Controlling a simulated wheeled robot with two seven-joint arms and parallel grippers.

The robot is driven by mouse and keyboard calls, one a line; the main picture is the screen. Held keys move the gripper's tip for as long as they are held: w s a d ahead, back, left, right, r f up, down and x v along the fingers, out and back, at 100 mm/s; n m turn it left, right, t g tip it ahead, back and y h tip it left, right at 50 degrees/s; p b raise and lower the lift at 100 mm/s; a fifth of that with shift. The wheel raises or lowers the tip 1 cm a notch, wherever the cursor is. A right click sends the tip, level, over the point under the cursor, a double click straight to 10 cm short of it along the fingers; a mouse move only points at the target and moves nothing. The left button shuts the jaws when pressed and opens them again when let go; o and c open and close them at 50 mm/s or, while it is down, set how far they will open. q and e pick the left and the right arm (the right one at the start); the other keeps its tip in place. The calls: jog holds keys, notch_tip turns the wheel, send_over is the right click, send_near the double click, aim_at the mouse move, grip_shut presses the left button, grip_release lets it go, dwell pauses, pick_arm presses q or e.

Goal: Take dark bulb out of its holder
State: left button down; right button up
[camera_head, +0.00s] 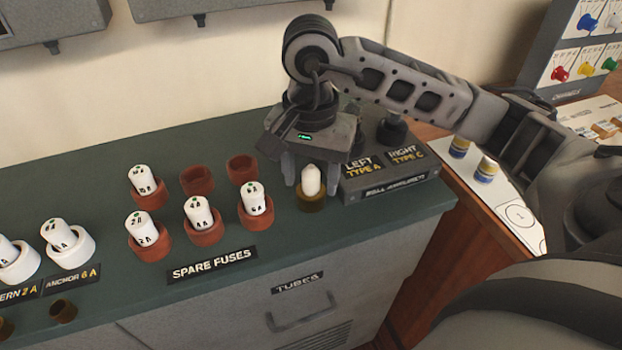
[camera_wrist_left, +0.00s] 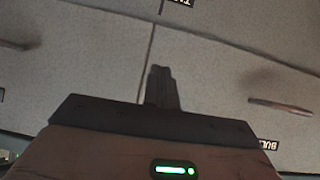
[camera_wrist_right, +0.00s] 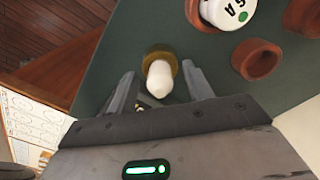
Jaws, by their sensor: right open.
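A white, round-tipped bulb (camera_head: 310,180) stands upright in a brown, brass-like holder (camera_head: 311,203) near the counter's front right. It looks pale rather than dark. My right gripper (camera_wrist_right: 161,82) is open above it, pointing down, with one finger on each side of the bulb (camera_wrist_right: 159,78). I see a gap on both sides, so the fingers do not touch it. My left gripper (camera_wrist_left: 161,88) shows only in the left wrist view, fingers together and empty, in front of grey cabinet fronts.
Several red-brown fuse cups (camera_head: 204,233), some with white fuses, stand left of the bulb on the green counter (camera_head: 90,190). A grey bulb box (camera_head: 390,182) labelled LEFT TYPE A and RIGHT TYPE C stands close right. Dark sockets (camera_head: 393,130) sit behind its labels.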

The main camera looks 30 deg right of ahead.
jog(key=c, duration=1)
jog(key=shift+c, duration=0.2)
jog(key=shift+r, duration=0.15)
